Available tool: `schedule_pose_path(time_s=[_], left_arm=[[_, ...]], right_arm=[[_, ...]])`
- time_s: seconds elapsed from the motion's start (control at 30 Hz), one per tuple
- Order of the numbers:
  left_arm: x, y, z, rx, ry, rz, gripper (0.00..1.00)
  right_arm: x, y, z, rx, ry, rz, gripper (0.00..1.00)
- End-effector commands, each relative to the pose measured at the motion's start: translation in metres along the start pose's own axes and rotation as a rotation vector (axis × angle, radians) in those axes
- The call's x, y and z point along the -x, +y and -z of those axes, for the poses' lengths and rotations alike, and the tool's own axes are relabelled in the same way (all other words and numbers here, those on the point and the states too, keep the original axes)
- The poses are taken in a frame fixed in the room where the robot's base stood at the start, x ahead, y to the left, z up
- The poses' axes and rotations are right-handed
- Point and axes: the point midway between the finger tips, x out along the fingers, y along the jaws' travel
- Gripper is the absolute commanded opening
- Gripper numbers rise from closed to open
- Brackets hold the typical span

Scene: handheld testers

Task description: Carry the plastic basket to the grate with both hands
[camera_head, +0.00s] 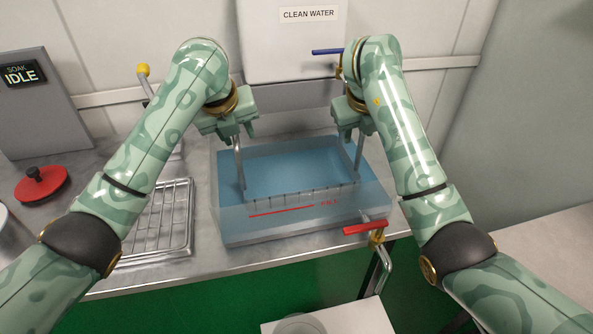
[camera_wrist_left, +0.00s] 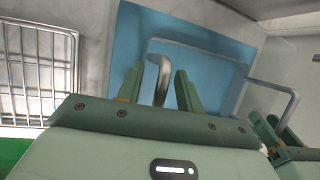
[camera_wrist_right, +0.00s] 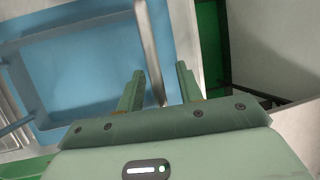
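The plastic basket (camera_head: 290,172) appears as a blue box-like shape inside a clear tank (camera_head: 245,232); water and tank wall blur its outline. A grey metal handle rises at each side. My left gripper (camera_head: 235,137) is over the left handle, and the left wrist view shows the handle (camera_wrist_left: 162,80) between its parted fingers (camera_wrist_left: 160,75). My right gripper (camera_head: 352,130) is over the right handle, and the right wrist view shows the bar (camera_wrist_right: 147,40) between its parted fingers (camera_wrist_right: 160,80). Both look open around the handles. The wire grate (camera_head: 163,222) lies empty left of the tank.
A white clean-water container (camera_head: 290,50) with a blue-levered tap stands behind. A red-handled valve (camera_head: 366,228) is at the tank's front right. A red lid (camera_head: 41,186) and an IDLE panel (camera_head: 25,74) are at the left. The counter's front edge runs just below the tank.

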Motion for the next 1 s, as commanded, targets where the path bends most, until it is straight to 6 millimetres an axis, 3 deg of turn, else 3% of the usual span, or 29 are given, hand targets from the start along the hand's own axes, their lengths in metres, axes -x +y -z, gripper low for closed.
schedule_pose_path(time_s=[0.03,0.13,0.57,1.0], left_arm=[[0.0,0.0,0.0,0.0,0.0,0.0,0.28],[0.0,0.0,0.0,0.0,0.0,0.0,0.0],[0.007,-0.001,-0.002,0.0,-0.005,0.001,0.0],[0.083,-0.014,-0.023,-0.005,-0.057,0.015,0.0]], right_arm=[[0.0,0.0,0.0,0.0,0.0,0.0,0.28],[0.0,0.0,0.0,0.0,0.0,0.0,0.0],[0.007,-0.002,-0.002,0.0,-0.006,0.002,0.0],[0.083,-0.015,-0.022,-0.005,-0.057,0.017,0.0]])
